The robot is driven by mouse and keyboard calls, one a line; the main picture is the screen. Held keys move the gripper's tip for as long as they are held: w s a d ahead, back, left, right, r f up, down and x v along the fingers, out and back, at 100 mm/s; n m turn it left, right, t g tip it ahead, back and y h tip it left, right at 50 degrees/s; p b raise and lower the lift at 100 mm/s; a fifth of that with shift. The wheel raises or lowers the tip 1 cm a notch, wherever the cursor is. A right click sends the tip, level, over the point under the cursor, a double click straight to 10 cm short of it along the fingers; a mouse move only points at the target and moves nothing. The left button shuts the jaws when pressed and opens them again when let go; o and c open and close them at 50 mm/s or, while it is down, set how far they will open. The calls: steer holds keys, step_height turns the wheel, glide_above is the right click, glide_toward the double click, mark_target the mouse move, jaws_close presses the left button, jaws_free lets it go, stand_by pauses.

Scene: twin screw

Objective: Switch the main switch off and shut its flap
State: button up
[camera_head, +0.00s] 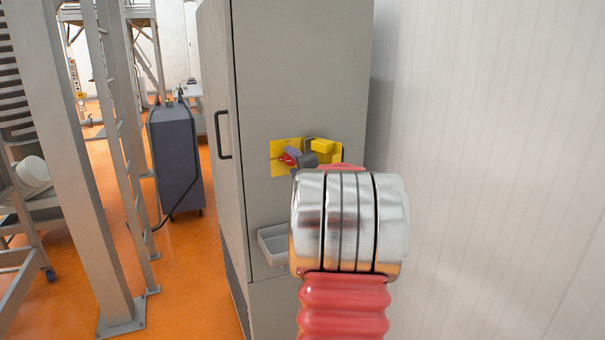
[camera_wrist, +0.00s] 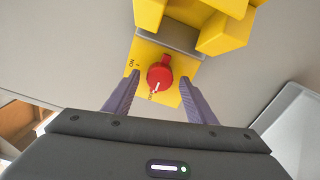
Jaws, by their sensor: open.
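The main switch is a red round knob (camera_wrist: 160,76) on a yellow plate (camera_wrist: 142,53), marked ON at the left and OFF at the bottom of the wrist view. Its white mark points toward OFF. My gripper (camera_wrist: 160,82) is open, its fingertips either side of the knob with gaps to it. A grey piece (camera_wrist: 168,44) and yellow blocks (camera_wrist: 222,32) stand beside the knob; they look like the flap assembly, seemingly open, as the knob is uncovered. The head view shows the yellow block (camera_head: 322,146) beside the plate (camera_head: 277,150); my arm hides most of my gripper there.
The switch is on a grey cabinet (camera_head: 285,80) with a door handle (camera_head: 221,135) at the left. An open tray (camera_head: 271,245) juts out below the switch. A white wall (camera_head: 490,150) is close on the right. A dark wheeled unit (camera_head: 175,155) and metal frames stand left.

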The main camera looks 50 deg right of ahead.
steer(key=v, duration=1.3)
steer(key=shift+f, duration=0.15)
steer(key=w+a+f+m+g+y, duration=0.1)
steer(key=w+a+m+g, duration=0.3)
steer(key=a, duration=0.7)
steer(key=w+a+f+m+y, duration=0.15)
steer(key=a+m, duration=0.35)
steer(key=a, duration=0.7)
steer(key=s+a+f+m+g+y, duration=0.1)
steer(key=s+a+f+g+y, duration=0.1)
steer(key=s+a, duration=0.3)
steer(key=s+a+f+m+g+y, duration=0.2)
steer(key=s+a+f, duration=0.3)
steer(key=a, duration=0.9)
steer(key=s+a+f+m+g+y, duration=0.1)
steer(key=s+a, duration=0.4)
steer(key=a, duration=0.5)
step_height(320, 180, down, 3)
steer(key=shift+s+r+m+g+y, duration=0.1)
steer(key=shift+s+m+g+y, duration=0.25)
steer(key=shift+m+y, duration=0.4)
steer(key=shift+w+d, duration=0.1)
steer(key=shift+d, duration=0.05)
